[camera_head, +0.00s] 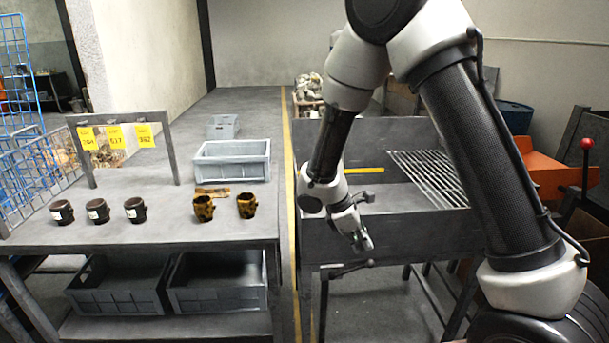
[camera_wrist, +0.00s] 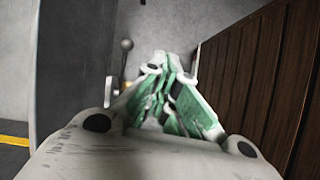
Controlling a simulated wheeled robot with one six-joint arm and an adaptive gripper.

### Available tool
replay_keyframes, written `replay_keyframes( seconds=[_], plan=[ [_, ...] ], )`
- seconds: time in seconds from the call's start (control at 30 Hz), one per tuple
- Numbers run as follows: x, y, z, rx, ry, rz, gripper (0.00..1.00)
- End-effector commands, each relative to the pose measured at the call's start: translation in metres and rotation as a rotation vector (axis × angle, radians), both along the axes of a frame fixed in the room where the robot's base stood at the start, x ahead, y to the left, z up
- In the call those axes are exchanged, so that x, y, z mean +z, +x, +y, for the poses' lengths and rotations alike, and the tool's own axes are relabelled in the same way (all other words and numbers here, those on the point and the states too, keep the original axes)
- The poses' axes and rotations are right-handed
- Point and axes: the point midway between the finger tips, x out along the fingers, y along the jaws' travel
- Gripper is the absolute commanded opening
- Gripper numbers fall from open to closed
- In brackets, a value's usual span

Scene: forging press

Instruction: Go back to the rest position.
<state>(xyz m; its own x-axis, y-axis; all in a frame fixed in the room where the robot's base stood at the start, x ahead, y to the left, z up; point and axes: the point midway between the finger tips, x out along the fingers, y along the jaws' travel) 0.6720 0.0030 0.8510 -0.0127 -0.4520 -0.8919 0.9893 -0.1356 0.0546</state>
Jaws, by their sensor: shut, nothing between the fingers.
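My gripper (camera_head: 366,243) hangs at the end of my bent arm, in front of the grey bench with the grate and right of the left table. It is shut and empty. In the wrist view my gripper (camera_wrist: 165,85) shows its green-padded fingers together, pointing down over grey floor. A lever with a round knob (camera_wrist: 126,44) lies just beyond the fingertips in that view. The gripper appears apart from everything around it.
The left table (camera_head: 150,236) holds three dark cups (camera_head: 98,211), two brown-yellow mugs (camera_head: 203,208), a grey crate (camera_head: 232,161) and a frame with yellow tags (camera_head: 115,137). The grate (camera_head: 440,178) is on the right bench. A red-knobbed lever (camera_head: 587,144) stands far right.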

Motion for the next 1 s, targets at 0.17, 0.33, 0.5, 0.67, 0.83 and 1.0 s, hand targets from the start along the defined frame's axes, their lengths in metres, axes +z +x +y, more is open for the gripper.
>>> replay_keyframes(
  seconds=[0.17,0.33,0.5,0.67,0.83,1.0],
  plan=[
    [0.056,-0.042,-0.032,-0.334,0.032,-0.072,0.0],
    [0.111,-0.08,-0.061,-0.629,0.11,-0.15,0.0],
    [0.165,-0.125,-0.09,-0.925,0.242,-0.242,0.0],
    [0.205,-0.166,-0.109,-1.136,0.394,-0.342,0.0],
    [0.238,-0.195,-0.127,-1.257,0.55,-0.481,0.0],
    [0.264,-0.208,-0.143,-1.3,0.631,-0.61,0.0]
  ],
)
